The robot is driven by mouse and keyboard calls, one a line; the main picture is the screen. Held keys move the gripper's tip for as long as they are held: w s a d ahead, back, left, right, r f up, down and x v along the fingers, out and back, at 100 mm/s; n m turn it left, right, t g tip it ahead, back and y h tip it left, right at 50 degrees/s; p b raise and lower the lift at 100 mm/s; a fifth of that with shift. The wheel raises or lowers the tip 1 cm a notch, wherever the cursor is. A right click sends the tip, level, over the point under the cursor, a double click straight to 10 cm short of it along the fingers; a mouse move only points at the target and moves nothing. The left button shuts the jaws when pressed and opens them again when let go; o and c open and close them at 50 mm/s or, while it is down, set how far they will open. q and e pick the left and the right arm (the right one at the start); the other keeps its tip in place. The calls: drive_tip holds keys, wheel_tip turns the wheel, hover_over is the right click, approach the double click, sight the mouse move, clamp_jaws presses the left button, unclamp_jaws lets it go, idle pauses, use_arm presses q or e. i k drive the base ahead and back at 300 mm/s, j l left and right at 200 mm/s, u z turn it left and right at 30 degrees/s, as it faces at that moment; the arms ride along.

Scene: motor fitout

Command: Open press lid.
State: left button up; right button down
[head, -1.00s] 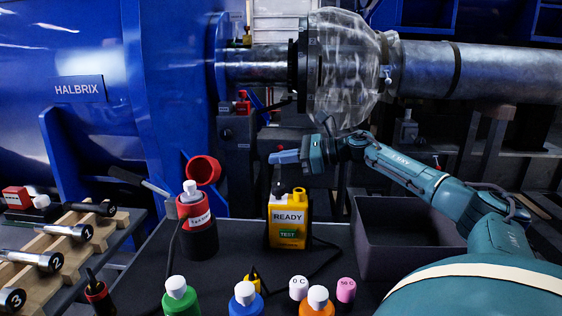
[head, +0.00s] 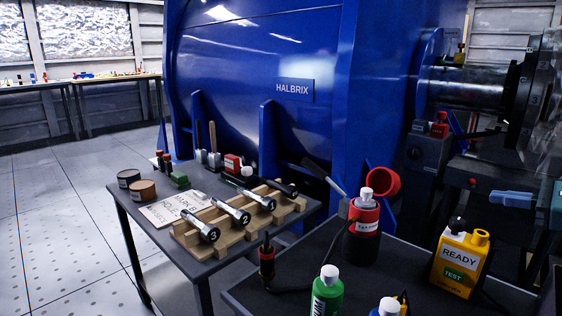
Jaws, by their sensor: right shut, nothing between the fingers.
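No part that I can name for certain as the press lid shows. A round red cap-like piece (head: 386,185) stands tilted at the back of the dark table, with its hollow side showing. A bottle with a white cap and red label (head: 365,215) stands in front of it and hides its lower part. A grey lever-like handle (head: 325,178) slants up to the left beside them. My left gripper is not in view.
A yellow READY tester (head: 460,262) stands below my right gripper. A green bottle (head: 327,293) is at the front. A side table (head: 190,264) holds a wooden rack (head: 185,238) with numbered tools. The large blue HALBRIX motor (head: 270,70) fills the back. Floor is clear at left.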

sight(384, 181)
drive_tip(key=k+l, duration=0.75)
